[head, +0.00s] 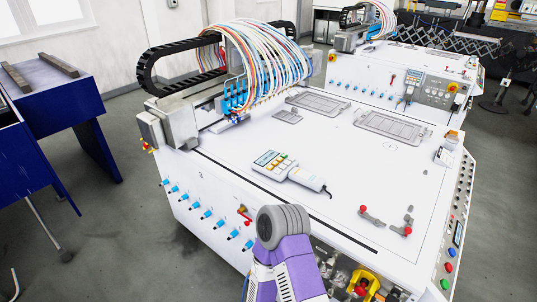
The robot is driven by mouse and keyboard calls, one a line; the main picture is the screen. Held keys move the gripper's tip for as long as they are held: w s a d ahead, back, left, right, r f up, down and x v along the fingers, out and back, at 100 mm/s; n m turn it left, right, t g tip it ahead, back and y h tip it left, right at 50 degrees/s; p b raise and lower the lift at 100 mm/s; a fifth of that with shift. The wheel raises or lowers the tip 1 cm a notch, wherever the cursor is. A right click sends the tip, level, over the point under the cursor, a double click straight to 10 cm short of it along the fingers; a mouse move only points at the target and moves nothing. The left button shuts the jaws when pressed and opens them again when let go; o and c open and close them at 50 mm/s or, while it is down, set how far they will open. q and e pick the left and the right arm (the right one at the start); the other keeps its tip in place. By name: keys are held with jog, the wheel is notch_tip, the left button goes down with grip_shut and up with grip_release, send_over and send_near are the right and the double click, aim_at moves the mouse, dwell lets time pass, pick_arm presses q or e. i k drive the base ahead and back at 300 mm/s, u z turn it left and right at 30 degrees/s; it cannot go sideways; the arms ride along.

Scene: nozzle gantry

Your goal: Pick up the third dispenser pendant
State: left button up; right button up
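A white pendant (274,165) with several coloured buttons lies on the white top of the near machine (345,165), near its front edge. A white handle-like piece with a dark cable (314,183) extends from it to the right. A second pendant-like device (408,92) hangs on the front of the machine behind. I cannot tell from labels which one is the third. A purple arm of mine with a grey rounded joint reaches up from the bottom middle, just in front of the near pendant. Neither gripper's fingers show.
A gantry with a bundle of coloured hoses (265,55) stands at the machine top's back left. Grey plates (392,128) and red-and-grey clamps (372,217) sit on the top. Blue-tipped fittings line the front. A blue bench (60,100) stands at left. The floor between is clear.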

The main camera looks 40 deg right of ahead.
aim_at(310, 180)
jog(key=i, duration=0.9)
jog(key=z, duration=2.35)
